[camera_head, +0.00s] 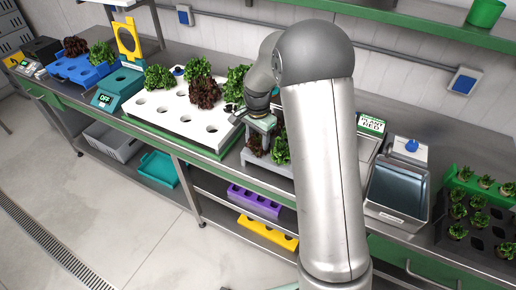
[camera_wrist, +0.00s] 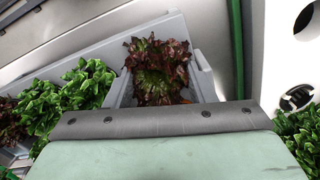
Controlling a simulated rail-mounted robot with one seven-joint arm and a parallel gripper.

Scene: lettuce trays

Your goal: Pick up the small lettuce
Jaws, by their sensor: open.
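My gripper (camera_head: 262,124) is open and hangs over the grey holder (camera_head: 283,168) right of the white tray. A dark red lettuce (camera_head: 255,146) and a green lettuce (camera_head: 281,150) show in that holder below it, partly hidden by my gripper and arm. In the wrist view, a dark red lettuce with a greener middle (camera_wrist: 157,72) sits in a grey slot just beyond the wide, pale green jaw of my gripper (camera_wrist: 165,122). Green lettuces (camera_wrist: 85,92) stand to its left. I cannot tell which one is the small lettuce.
The white tray (camera_head: 150,112) holds several green and dark red lettuces and has empty holes. A blue tray (camera_head: 75,70) and a teal scale (camera_head: 112,88) stand left. A metal basin (camera_head: 398,192) and a black seedling tray (camera_head: 470,236) stand right.

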